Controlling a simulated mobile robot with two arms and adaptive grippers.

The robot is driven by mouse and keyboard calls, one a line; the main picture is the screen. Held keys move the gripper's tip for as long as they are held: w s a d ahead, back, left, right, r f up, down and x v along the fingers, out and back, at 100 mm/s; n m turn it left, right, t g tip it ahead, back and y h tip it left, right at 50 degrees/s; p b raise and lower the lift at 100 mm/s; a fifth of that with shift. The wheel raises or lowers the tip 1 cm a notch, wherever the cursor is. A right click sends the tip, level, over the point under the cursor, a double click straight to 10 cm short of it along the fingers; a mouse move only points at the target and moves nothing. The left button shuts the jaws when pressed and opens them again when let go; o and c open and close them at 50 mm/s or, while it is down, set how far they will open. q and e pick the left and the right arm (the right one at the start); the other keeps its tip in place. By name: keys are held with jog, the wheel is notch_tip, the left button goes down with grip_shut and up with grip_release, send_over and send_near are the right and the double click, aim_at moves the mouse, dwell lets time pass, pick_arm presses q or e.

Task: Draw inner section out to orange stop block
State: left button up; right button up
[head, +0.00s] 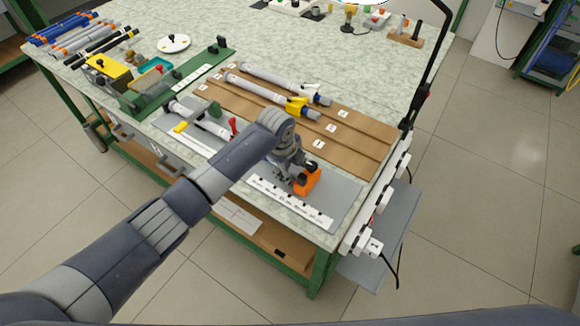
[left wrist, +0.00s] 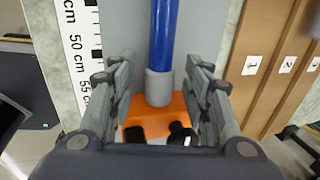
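A blue inner section (left wrist: 164,35) ends in a grey collar (left wrist: 158,88) in the left wrist view. The collar is at the orange stop block (left wrist: 184,106); whether they touch is unclear. My left gripper (left wrist: 156,80) is open, with one finger on each side of the collar and a gap to both. In the head view the left gripper (head: 289,174) is low beside the orange stop block (head: 312,182), and my arm hides most of the inner section. The grey outer tube (head: 205,122) lies in a fixture with a red lever (head: 232,126). My right gripper is not in view.
A white scale (head: 290,200) runs along the near side of the grey plate. Brown grooved boards (head: 350,140) behind hold finished-looking rods (head: 265,95). A power strip (head: 378,205) and a black post (head: 425,80) stand at the table's right edge.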

pick_arm(q)
jog(key=v, duration=1.2)
dwell(1.1)
